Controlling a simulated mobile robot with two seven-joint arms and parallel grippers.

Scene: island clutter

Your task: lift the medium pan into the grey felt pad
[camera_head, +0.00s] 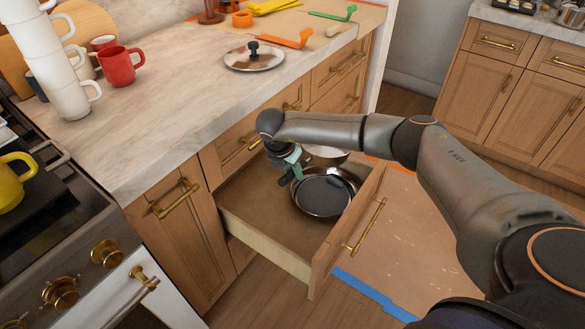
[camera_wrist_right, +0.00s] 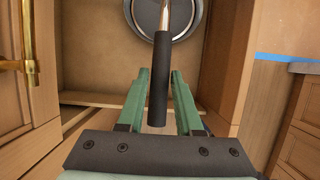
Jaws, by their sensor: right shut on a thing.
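A dark pan with a shiny rim (camera_head: 322,200) is in the open drawer, with a second, paler pan (camera_head: 326,154) partly hidden behind it. I cannot tell by size which is the medium pan. My right gripper (camera_head: 296,168) reaches down into the drawer at the pans' left side. In the right wrist view its green fingers stand on both sides of a black pan handle (camera_wrist_right: 160,85), and it is shut on it. The handle's metal neck runs up toward a round pan (camera_wrist_right: 187,22) at the top. I cannot make out a grey felt pad. My left gripper is out of view.
The open drawer's front panel (camera_head: 350,225) and side wall (camera_head: 262,244) surround the pans. The marble counter above holds a lid (camera_head: 254,58), a red mug (camera_head: 119,66) and a stack of white cups (camera_head: 62,75). The counter's front middle is clear.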

